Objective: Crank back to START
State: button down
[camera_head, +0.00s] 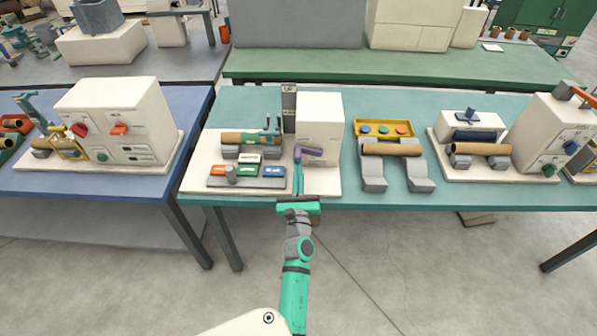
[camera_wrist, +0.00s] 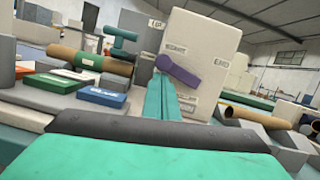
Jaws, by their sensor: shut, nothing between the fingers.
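The winder's purple crank (camera_head: 308,151) is on the front of a white box (camera_head: 320,118) on the middle table. In the wrist view the crank (camera_wrist: 180,74) points right and slightly down from its rounder left end. In the wrist view the fingertips (camera_wrist: 161,84) are just below the crank's left end. I cannot tell whether they touch it.
Left of the box are a grey upright post (camera_head: 289,108), a brown tube (camera_head: 238,138) with a green band, and coloured blocks (camera_head: 246,171). A yellow tray (camera_head: 383,128) and another tube on grey stands (camera_head: 392,149) are to the right. Bare tabletop separates the stations.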

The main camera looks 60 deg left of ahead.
jog(key=shift+r, duration=0.1)
jog(key=shift+s+r+m, duration=0.1)
jog(key=shift+r+m, duration=0.4)
jog(key=shift+r, duration=0.05)
